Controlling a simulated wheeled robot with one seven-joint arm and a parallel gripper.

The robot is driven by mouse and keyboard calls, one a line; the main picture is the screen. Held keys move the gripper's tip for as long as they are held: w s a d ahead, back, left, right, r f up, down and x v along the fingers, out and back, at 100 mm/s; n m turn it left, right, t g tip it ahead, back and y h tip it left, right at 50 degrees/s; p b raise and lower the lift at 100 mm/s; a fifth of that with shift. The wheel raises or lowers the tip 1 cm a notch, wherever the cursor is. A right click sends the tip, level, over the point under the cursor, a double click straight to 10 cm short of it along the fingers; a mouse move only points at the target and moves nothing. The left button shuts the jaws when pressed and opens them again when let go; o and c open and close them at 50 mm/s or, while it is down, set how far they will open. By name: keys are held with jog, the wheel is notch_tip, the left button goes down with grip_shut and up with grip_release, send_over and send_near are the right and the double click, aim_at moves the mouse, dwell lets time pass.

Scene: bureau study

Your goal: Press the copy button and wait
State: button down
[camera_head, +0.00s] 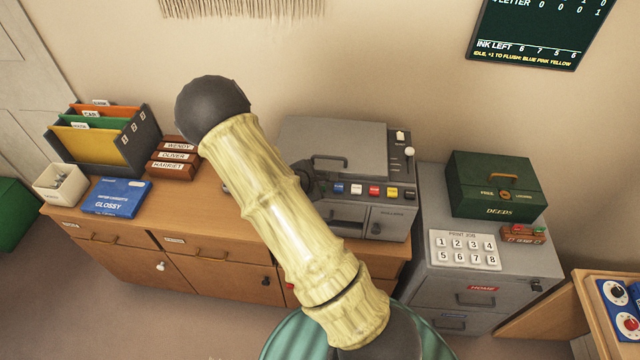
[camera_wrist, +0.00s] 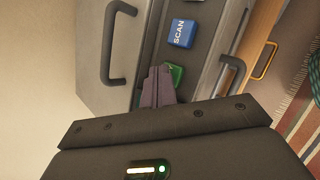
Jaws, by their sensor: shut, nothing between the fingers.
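The grey copier (camera_head: 335,140) stands on the wooden cabinet, with a row of coloured buttons on its front. In the wrist view, a green button (camera_wrist: 177,76) sits beside the blue SCAN button (camera_wrist: 181,32). Its label is hidden, so I cannot read whether it is the copy button. My gripper (camera_wrist: 158,70) is shut and empty, its fingertips at the green button's edge. I cannot tell whether they touch or press it. In the head view my arm covers the green button and most of my gripper; the blue button (camera_head: 339,188) shows just right of it.
A wall display (camera_head: 540,30) reads idle, with ink levels. A print job keypad (camera_head: 465,249) and a green deeds box (camera_head: 494,186) are on the grey filing cabinet at right. Folders (camera_head: 100,135), name blocks (camera_head: 174,158) and a blue GLOSSY pack (camera_head: 117,197) are at left.

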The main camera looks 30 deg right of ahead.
jog(key=shift+r+p, duration=0.85)
jog(key=shift+p, duration=0.3)
notch_tip(320, 180, up, 6)
jog(key=p, duration=0.7)
dwell(0.5)
jog(key=s+a+r+m+g+y+b, duration=0.1)
jog(key=s+a+r+m+y+b, duration=0.45)
jog(key=a+m, duration=0.45)
jog(key=s+a+r+m+y, duration=0.1)
jog(key=s+a+r+m, duration=0.1)
jog(key=s, duration=0.4)
jog(key=s+a+r+m+g+y+b, duration=0.1)
jog(key=s+a+r+m, duration=0.1)
jog(key=s, duration=0.4)
notch_tip(320, 180, up, 2)
jog(key=shift+s+a+m, duration=0.15)
jog(key=shift+s+m, duration=0.2)
jog(key=shift+m, duration=0.35)
